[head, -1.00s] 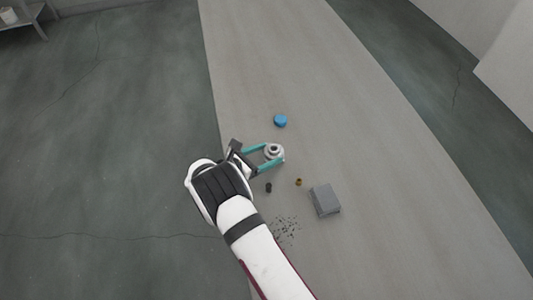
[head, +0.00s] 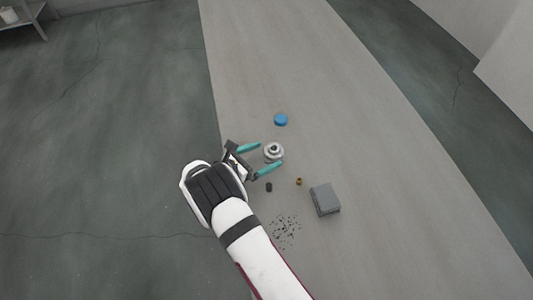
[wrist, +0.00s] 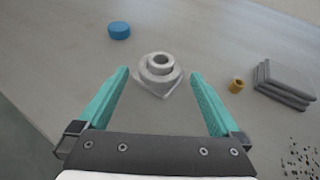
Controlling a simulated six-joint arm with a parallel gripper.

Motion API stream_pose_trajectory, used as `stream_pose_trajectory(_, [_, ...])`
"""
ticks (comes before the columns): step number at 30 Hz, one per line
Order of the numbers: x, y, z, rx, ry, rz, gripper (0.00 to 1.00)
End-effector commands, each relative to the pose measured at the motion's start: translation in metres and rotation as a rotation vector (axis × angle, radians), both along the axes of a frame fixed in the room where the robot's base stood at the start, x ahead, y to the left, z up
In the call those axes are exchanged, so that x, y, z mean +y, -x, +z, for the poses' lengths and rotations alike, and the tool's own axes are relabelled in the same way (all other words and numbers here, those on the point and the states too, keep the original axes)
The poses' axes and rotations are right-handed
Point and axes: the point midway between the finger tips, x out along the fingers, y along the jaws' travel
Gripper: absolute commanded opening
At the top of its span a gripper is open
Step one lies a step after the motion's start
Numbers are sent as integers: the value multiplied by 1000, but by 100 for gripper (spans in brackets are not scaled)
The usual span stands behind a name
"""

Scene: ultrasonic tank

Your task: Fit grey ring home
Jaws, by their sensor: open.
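A grey ring (head: 274,149) sits on a light grey stepped piece with a wider, angular base on the table. It also shows in the wrist view (wrist: 160,65), where the ring sits around a central post; I cannot tell whether it is fully seated. My gripper (head: 260,158) is open, with teal fingers wide apart and pointing at the piece. In the wrist view, the gripper (wrist: 162,80) has the piece centred just beyond its fingertips, touching neither finger. Nothing is held.
A blue round piece (head: 280,120) lies behind the grey piece. A small brass piece (head: 298,182), a small dark cylinder (head: 268,187) and a grey stacked block (head: 325,199) are nearer. Dark specks (head: 285,230) lie on the table (head: 330,110), which is clear farther back.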

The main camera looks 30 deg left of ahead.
Motion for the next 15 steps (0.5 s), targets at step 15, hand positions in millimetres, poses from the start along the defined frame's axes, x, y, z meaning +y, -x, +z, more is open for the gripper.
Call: stream_pose_trajectory(15, [37,120,52,1,-1,3,100])
